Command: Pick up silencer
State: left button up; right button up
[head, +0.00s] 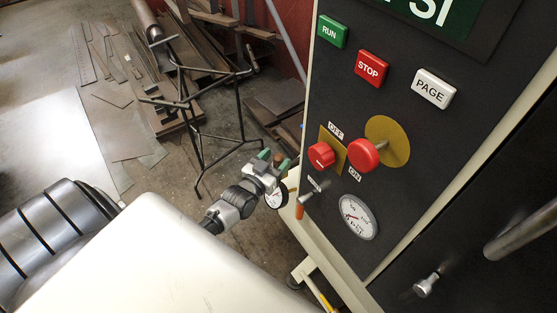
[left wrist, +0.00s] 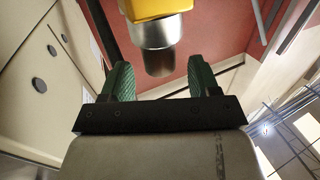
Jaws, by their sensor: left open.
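My left gripper (head: 274,160) is in the middle of the head view, beside the black control panel, with green fingertips apart. In the left wrist view my left gripper (left wrist: 160,82) is open, with one green finger on each side. A part with a yellow body and a grey metal cylindrical end (left wrist: 157,55) shows beyond the fingers, in line with the gap; it may be the silencer. The fingers do not appear closed on it. In the head view a small brownish piece (head: 279,157) shows between the fingertips. My right gripper is not in view.
The black control panel (head: 400,130) stands at right, with a red stop button (head: 371,68), red knobs (head: 364,154), a round gauge (head: 358,217) and a lever with an orange part (head: 299,211). A black metal stand (head: 200,130) and scrap metal lie on the floor behind.

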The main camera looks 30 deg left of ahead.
pick_arm(q)
jog(key=shift+w, duration=0.85)
jog(key=shift+c, duration=0.3)
jog(key=c, duration=1)
